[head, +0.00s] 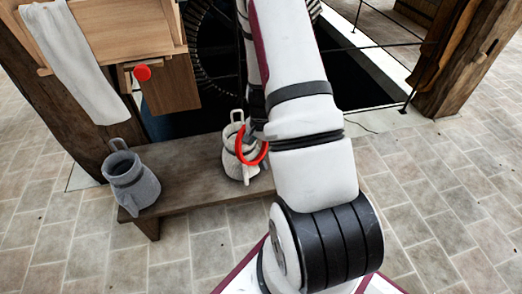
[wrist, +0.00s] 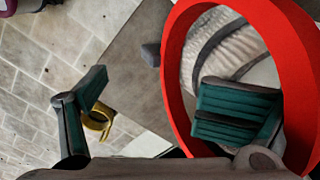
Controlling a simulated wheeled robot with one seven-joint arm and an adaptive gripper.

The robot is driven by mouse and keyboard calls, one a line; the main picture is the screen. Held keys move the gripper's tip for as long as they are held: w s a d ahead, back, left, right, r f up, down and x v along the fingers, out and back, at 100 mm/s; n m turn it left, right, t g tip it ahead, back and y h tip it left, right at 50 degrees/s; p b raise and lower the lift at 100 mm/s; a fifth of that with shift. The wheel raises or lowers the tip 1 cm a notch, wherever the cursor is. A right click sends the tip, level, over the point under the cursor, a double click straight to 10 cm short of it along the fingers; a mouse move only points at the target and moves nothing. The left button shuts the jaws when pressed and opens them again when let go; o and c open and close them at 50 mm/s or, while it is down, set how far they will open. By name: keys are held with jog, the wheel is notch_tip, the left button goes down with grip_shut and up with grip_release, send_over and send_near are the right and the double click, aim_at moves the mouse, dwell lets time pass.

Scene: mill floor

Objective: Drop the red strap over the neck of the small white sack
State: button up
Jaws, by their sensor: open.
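The small white sack (head: 231,160) stands upright on the bench, with a looped top and dark bands around it. The red strap (head: 253,163) is a stiff ring, tilted at the sack's right side; I cannot tell whether it encircles the neck. In the wrist view the strap (wrist: 172,70) is large and close, with the pale sack (wrist: 225,45) showing through it. My gripper (wrist: 150,100) is open, its right finger overlapping the ring's opening and its left finger well apart. In the head view my gripper (head: 257,131) is partly hidden by my arm.
A grey sack (head: 135,183) stands at the left end of the wooden bench (head: 188,160). A wooden cabinet with a red knob (head: 142,72) and a hanging white cloth (head: 75,60) is behind. A dark pit lies beyond; the tiled floor is open in front.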

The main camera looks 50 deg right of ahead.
jog(key=shift+r, duration=0.1)
notch_tip(320, 180, up, 12)
dwell(0.5)
dwell(0.6)
